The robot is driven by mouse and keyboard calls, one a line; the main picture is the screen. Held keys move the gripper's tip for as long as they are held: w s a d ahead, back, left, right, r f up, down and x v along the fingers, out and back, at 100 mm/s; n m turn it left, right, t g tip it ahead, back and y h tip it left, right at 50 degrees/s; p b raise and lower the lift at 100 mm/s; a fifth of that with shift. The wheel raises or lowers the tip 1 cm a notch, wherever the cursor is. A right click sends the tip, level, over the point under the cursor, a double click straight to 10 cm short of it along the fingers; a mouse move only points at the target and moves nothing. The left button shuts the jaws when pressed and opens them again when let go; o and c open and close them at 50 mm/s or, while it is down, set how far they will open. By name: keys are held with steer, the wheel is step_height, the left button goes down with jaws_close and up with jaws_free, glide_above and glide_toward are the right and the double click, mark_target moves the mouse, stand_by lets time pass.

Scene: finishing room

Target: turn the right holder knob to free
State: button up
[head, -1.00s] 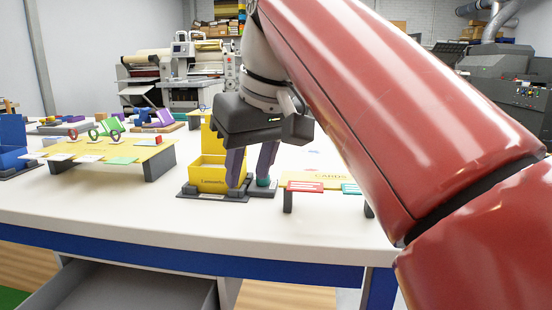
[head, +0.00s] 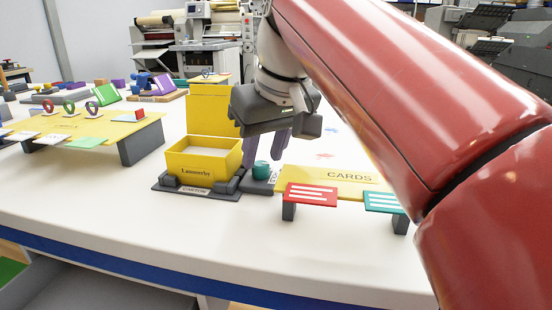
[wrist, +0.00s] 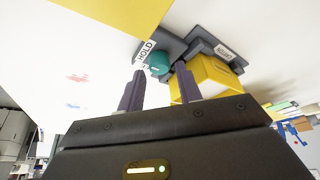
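The teal knob (head: 261,170) stands on a dark grey plate just right of the yellow carton (head: 205,160). In the wrist view the knob (wrist: 158,64) shows between and beyond my fingertips, beside a white label reading HOLD (wrist: 146,52). Which way the knob is turned, I cannot tell. My gripper (wrist: 160,70) is open and empty. In the head view its purple fingers (head: 276,150) are above and behind the knob, apart from it. The carton's dark holder base (head: 173,187) has a label in front.
A yellow CARDS stand (head: 318,178) with red (head: 311,193) and teal cards is close right of the knob. Another yellow stand (head: 85,126) with coloured rings is at the left. The white table (head: 130,225) is clear in front.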

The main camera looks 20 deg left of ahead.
steer(key=shift+x, duration=1.05)
steer(key=shift+c, duration=0.3)
steer(key=c, duration=0.6)
steer(key=shift+c, duration=0.2)
